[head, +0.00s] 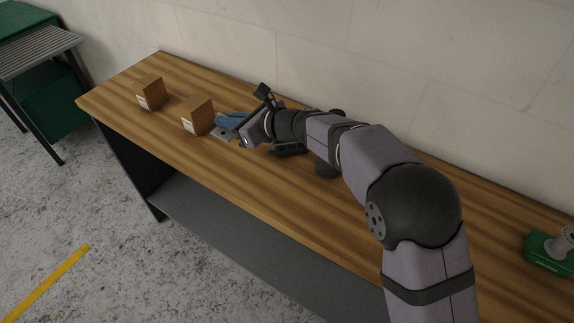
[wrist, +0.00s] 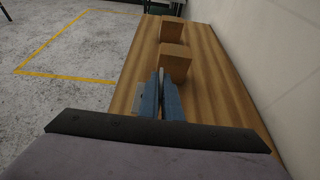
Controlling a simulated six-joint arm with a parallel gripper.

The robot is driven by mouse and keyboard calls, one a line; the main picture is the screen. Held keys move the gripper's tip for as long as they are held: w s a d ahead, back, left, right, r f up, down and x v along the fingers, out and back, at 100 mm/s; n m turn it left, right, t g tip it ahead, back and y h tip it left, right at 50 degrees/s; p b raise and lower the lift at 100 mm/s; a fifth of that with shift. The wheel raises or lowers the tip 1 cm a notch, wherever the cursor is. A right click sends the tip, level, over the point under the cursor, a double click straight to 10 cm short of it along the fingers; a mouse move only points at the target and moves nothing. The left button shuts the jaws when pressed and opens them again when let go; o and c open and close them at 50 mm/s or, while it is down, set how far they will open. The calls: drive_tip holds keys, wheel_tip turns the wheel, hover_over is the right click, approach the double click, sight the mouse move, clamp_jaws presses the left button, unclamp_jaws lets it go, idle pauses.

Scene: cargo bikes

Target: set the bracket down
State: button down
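The bracket (head: 224,134) is a small grey metal piece with a flat plate, by the fingertips of my gripper (head: 231,121). My gripper has blue fingers and reaches left along the wooden bench. In the wrist view the two blue fingers (wrist: 161,95) are close together, with a thin part between them. The bracket's plate (wrist: 142,103) sticks out to the left of the left finger. The bracket is low over the bench top; I cannot tell whether it touches the wood. The fingers hide part of it.
A cardboard box (head: 197,116) stands just beyond my fingertips, and a second box (head: 150,94) stands farther left. The bench top (head: 140,122) is bare in front of them. A wall runs along the back. A green-based object (head: 549,253) is at the far right.

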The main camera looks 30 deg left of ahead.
drive_tip(key=shift+t, duration=0.3)
wheel_tip(320, 180, up, 6)
drive_tip(key=shift+f, duration=0.25)
drive_tip(key=w+m+t+b, duration=0.1)
drive_tip(key=m+t+b, duration=0.1)
drive_tip(key=m+t+h+b, duration=0.9)
drive_tip(key=m+t+h, duration=0.3)
drive_tip(key=m, duration=0.4)
hover_over(333, 215)
drive_tip(key=g+h, duration=0.1)
drive_tip(key=shift+f, duration=7.65)
drive_tip(key=shift+f+b, duration=0.25)
drive_tip(key=shift+b, duration=0.1)
